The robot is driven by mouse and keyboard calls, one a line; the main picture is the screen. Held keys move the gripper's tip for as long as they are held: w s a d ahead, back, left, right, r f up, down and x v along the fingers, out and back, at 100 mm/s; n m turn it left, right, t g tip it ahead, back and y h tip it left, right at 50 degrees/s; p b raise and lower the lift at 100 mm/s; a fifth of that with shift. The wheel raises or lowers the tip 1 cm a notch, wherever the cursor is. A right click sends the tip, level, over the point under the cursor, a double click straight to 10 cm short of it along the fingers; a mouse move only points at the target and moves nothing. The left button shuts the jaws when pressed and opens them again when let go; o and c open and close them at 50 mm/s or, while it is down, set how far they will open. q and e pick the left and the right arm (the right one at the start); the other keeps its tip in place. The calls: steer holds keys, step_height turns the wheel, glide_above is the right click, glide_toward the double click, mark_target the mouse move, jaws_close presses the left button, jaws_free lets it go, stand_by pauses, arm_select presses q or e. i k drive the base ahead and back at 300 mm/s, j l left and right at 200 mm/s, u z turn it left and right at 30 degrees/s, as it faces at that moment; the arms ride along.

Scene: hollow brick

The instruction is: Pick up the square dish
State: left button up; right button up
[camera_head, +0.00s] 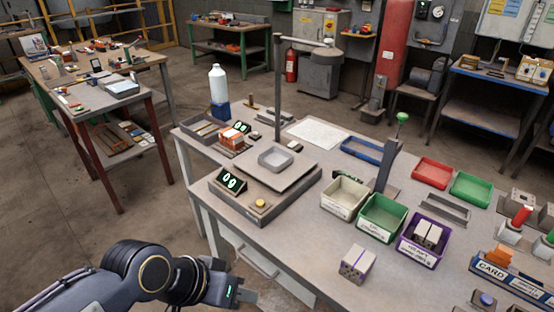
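The square dish (275,160) is a small, light grey, shallow tray. It sits on the flat plate of the weighing scale (262,182) and looks empty. My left gripper (245,295) is at the bottom of the view, low and in front of the table's near left edge. It is well apart from the dish, and its fingers are too small to tell whether they are open or shut. My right gripper is not in view.
A tall post (278,95) stands just behind the dish. An orange-topped stack (233,138) and a white bottle (217,84) are to its left. White (344,197), green (382,218) and purple (421,240) bins line the right, with a grey hollow brick (356,264) in front.

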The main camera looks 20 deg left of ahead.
mark_target(275, 158)
steer(key=j+u, duration=0.1)
steer(key=j, duration=0.6)
steer(key=i+j, duration=0.1)
steer(key=j, duration=0.6)
steer(key=j+u, duration=0.15)
steer(key=j, duration=0.55)
steer(key=i+j+u, duration=0.1)
steer(key=i+j, duration=0.2)
steer(key=i, duration=0.15)
steer(key=i+j+u, duration=0.1)
steer(key=i+j, duration=0.2)
steer(key=i, duration=0.1)
